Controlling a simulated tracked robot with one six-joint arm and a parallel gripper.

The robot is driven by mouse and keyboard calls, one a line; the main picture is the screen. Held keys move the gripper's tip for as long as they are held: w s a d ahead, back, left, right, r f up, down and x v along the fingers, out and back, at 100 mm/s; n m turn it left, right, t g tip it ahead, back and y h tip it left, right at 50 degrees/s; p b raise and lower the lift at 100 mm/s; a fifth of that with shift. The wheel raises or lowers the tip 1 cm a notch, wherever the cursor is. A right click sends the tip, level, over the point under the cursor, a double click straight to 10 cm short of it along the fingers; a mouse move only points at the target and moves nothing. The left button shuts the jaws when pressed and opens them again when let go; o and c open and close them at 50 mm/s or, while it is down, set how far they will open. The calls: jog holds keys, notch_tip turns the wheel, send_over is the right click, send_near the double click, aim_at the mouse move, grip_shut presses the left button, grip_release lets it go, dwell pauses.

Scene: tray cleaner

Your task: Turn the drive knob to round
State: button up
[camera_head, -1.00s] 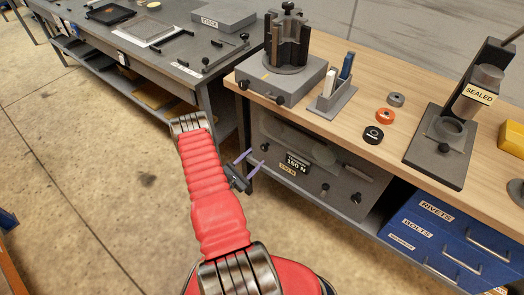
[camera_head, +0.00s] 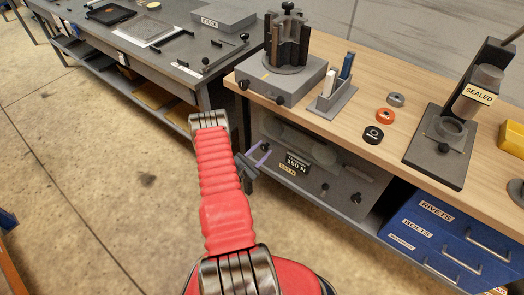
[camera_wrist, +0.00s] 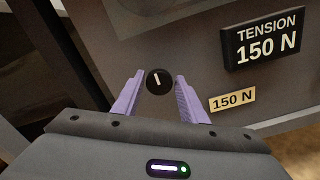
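A round black knob (camera_wrist: 160,81) with a white pointer mark sits on a grey panel in the wrist view. Its mark stands nearly upright, leaning slightly left at the top. My gripper (camera_wrist: 159,84) has its two purple fingers apart, one on each side of this knob, with the tips close to its edges; I cannot tell whether they touch it. In the head view my gripper (camera_head: 258,155) is at the left part of the grey panel under the wooden bench. No label reading "drive" or "round" is legible.
A black display (camera_wrist: 263,40) reading "TENSION 150 N" is right of the knob, with a tan "150 N" tag (camera_wrist: 233,99) below it. More knobs (camera_head: 356,198) are farther right on the panel. Blue drawers (camera_head: 440,240) stand at the right. The floor at left is clear.

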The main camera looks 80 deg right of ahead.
jog(key=c, duration=0.6)
jog(key=shift+s+d, duration=0.1)
jog(key=shift+d, duration=0.05)
jog(key=shift+c, duration=0.4)
